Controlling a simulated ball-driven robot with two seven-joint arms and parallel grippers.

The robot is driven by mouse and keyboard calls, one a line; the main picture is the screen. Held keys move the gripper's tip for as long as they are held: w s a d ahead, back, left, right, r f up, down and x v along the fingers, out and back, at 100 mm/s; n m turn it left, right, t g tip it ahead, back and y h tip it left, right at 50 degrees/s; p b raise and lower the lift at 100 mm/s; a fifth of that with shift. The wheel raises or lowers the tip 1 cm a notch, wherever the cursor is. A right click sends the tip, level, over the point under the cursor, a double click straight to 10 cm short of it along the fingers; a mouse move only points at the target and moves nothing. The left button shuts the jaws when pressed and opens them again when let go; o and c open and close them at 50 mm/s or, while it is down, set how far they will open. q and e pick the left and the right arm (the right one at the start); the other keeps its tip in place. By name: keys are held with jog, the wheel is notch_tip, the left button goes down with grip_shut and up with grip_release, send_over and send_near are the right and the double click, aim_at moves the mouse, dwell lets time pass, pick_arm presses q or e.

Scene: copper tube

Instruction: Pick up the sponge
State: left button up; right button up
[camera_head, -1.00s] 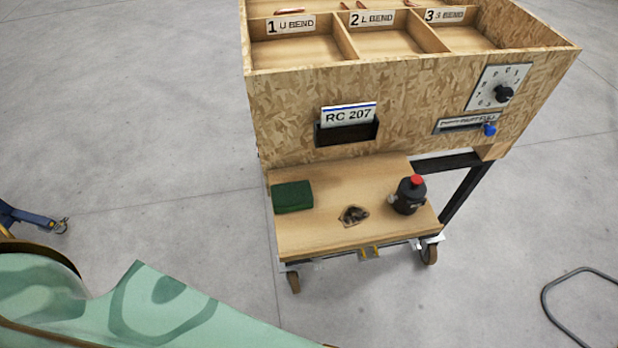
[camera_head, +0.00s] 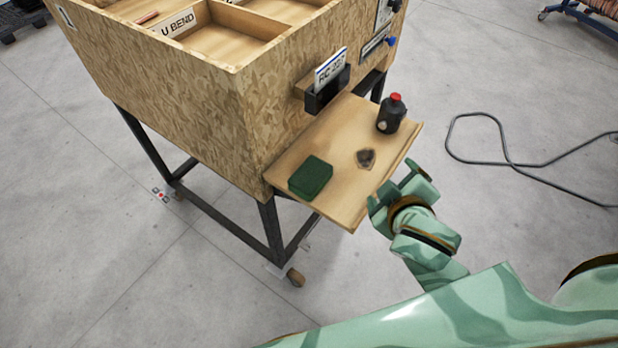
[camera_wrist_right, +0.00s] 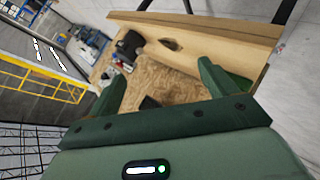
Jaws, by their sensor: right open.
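The dark green sponge (camera_head: 311,177) lies flat on the left part of the wooden shelf (camera_head: 338,131) in the head view. In the right wrist view, a green patch that looks like the sponge (camera_wrist_right: 238,82) shows beside one finger, partly hidden by it. My right gripper (camera_head: 393,184) is open and empty. It is at the shelf's front edge, to the right of the sponge and apart from it. Its two fingers also show in the wrist view (camera_wrist_right: 158,88). My left gripper is not in view.
A black bottle with a red cap (camera_head: 391,114) and a small dark brown item (camera_head: 366,158) stand on the shelf right of the sponge. The chipboard box (camera_head: 200,110) rises behind the shelf. A black cable (camera_head: 508,158) lies on the floor at right.

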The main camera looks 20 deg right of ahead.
jog(key=w+a+r+n+t+y, duration=0.2)
jog(key=w+a+r+t+y, duration=0.3)
jog(key=a+r, duration=0.45)
jog(key=w+a+r+n+t+y, duration=0.2)
jog(key=w+a+r+t+y, duration=0.35)
jog(key=a+r, duration=0.35)
jog(key=s+a+r+n+g+y, duration=0.35)
jog(key=a+n+g+y, duration=0.4)
jog(key=n+g, duration=0.25)
jog(key=s+a+r+n+g+y, duration=0.2)
jog(key=s+a+n+g+y, duration=0.3)
jog(key=a+n+g+y, duration=0.4)
jog(key=m+g+h, duration=0.2)
jog(key=m+h, duration=0.2)
jog(key=h, duration=1.9)
send_over(311, 173)
notch_tip(311, 173, down, 14)
notch_tip(311, 173, down, 10)
jog(key=shift+w+d+r+b, duration=0.1)
jog(key=shift+w+r+b, duration=0.05)
jog(key=shift+b, duration=0.15)
jog(key=f, duration=0.5)
jog(key=shift+s+f, duration=0.2)
jog(key=shift+f, duration=0.2)
jog(key=c, duration=1.2)
